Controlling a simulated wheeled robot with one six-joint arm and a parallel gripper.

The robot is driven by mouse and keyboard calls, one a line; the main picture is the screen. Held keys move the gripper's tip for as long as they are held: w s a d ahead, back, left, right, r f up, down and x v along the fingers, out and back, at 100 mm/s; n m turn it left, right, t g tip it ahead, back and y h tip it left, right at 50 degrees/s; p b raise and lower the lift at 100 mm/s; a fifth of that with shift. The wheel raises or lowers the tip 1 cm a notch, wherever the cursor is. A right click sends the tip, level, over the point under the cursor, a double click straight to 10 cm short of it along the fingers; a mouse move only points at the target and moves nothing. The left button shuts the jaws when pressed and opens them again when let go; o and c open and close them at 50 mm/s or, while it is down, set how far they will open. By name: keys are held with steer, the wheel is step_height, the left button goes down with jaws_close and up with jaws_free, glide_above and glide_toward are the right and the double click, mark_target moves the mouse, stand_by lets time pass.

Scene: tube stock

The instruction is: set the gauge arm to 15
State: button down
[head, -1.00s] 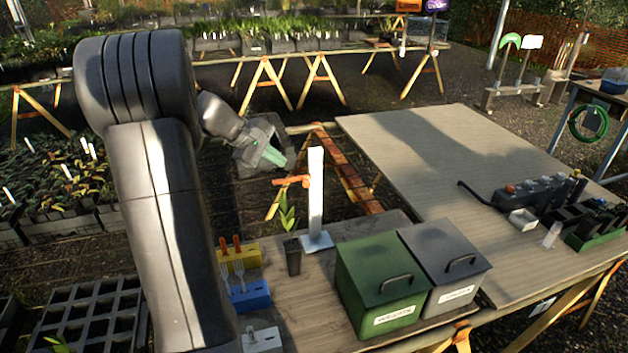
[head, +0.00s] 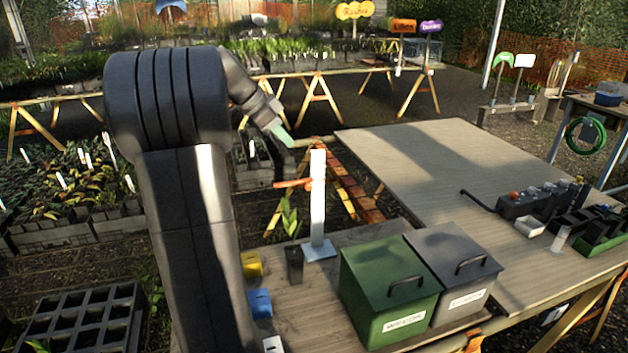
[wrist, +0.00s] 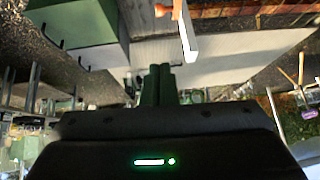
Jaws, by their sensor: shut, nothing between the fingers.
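The gauge is a white upright post (head: 318,205) on a pale base plate, with an orange arm (head: 292,184) sticking out to the left, roughly level, partway up. No scale marks are readable. My gripper (head: 283,136) is above and left of the post top in the head view, its green fingers pointing down to the right. In the wrist view the fingers (wrist: 160,85) are together and empty. The white post (wrist: 186,36) and orange arm (wrist: 177,9) appear beyond the fingertips, near the upper edge. I see no contact between gripper and gauge arm.
A green lidded bin (head: 390,290) and a grey lidded bin (head: 455,270) stand right of the gauge. A dark pot with a plant (head: 293,262) stands just left of the post. Yellow (head: 251,265) and blue blocks (head: 260,303) are partly behind my arm. The large board (head: 440,170) is mostly clear.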

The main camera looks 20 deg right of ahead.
steer(key=p, duration=0.1)
glide_above(310, 184)
step_height(310, 184, down, 8)
steer(key=shift+s+a+f, duration=0.1)
steer(key=shift+a+f, duration=0.15)
steer(key=shift+f, duration=0.4)
steer(key=shift+w+a+f, duration=0.1)
steer(key=shift+a+f, duration=0.15)
steer(key=shift+f, duration=0.45)
steer(key=shift+s+a+f, duration=0.1)
steer(key=shift+a+f, duration=0.15)
steer(key=shift+f, duration=0.4)
steer(key=shift+a+f+b, duration=0.1)
steer(key=shift+f+b, duration=0.7)
steer(key=shift+b, duration=0.35)
steer(key=shift+r, duration=0.2)
